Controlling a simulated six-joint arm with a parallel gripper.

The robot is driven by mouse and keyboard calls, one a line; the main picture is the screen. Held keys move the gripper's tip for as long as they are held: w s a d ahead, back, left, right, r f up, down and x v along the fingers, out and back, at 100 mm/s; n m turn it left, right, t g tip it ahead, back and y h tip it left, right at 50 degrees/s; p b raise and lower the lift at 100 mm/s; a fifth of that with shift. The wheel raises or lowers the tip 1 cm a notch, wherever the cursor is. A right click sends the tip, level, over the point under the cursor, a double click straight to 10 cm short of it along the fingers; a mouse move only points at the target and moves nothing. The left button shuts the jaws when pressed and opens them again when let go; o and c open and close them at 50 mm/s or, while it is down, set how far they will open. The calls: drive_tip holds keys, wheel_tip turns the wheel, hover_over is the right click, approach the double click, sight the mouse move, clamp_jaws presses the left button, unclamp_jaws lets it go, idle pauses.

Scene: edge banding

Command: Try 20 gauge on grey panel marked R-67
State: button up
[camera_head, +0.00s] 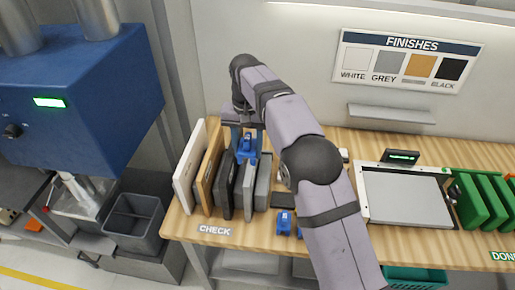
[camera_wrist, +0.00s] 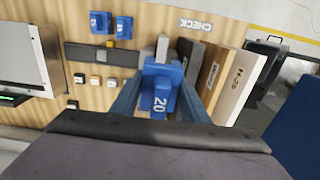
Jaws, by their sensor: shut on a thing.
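My gripper (camera_wrist: 159,88) is shut on a blue gauge (camera_wrist: 158,102) marked 20. The gauge also shows in the head view (camera_head: 247,143), at the back of the row of panels. Two grey panels stand on edge at the right of the row, a nearer one (camera_head: 249,190) and an outer one (camera_head: 263,182). The gauge is close to their far ends; I cannot tell whether it touches one. No R-67 marking can be read. In the wrist view the gauge and fingers hide part of the panels.
A black panel (camera_head: 226,185), wooden panel (camera_head: 209,165) and white panel (camera_head: 188,168) stand left of the grey ones. Two blue gauges (camera_head: 284,221) lie near the front edge. A tray (camera_head: 408,198) and green rack (camera_head: 480,200) are at right. A blue machine (camera_head: 80,95) stands left.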

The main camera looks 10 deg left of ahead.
drive_tip(key=shift+f, duration=0.1)
hover_over(249, 172)
drive_tip(key=shift+f, duration=2.35)
drive_tip(key=shift+f+b, duration=0.3)
drive_tip(key=shift+f, duration=0.55)
drive_tip(key=shift+f, duration=0.7)
drive_tip(key=o, duration=1.2)
